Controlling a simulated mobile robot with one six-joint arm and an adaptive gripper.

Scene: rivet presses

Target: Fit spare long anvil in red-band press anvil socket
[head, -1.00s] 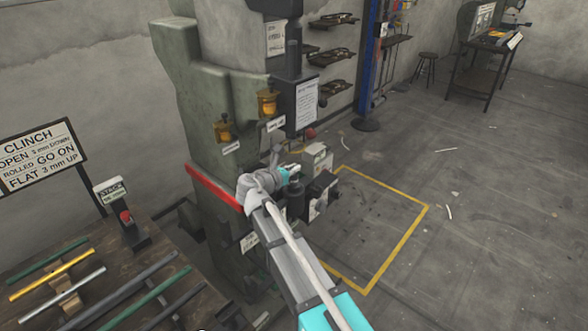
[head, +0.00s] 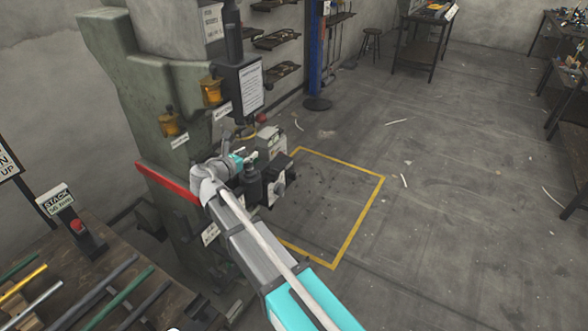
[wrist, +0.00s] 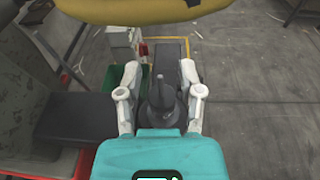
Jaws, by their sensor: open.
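The press with the red band (head: 168,183) is a tall green-grey machine at the left of the head view. My gripper (wrist: 160,93) is open in the wrist view, with one pale finger on each side of a dark, stepped, tapered piece (wrist: 163,112) with a thin tip, like an anvil. The fingers stand apart from it. In the head view a dark upright cylinder (head: 252,186) stands beside my gripper at the press front. I cannot tell whether it is the spare long anvil or whether it sits in a socket. My arm hides part of this area.
A bench with several coloured bars (head: 110,300) and a STACK sign (head: 55,199) is at lower left. A dark block (wrist: 75,118) is left of my gripper. Yellow-marked floor (head: 345,240) to the right is clear.

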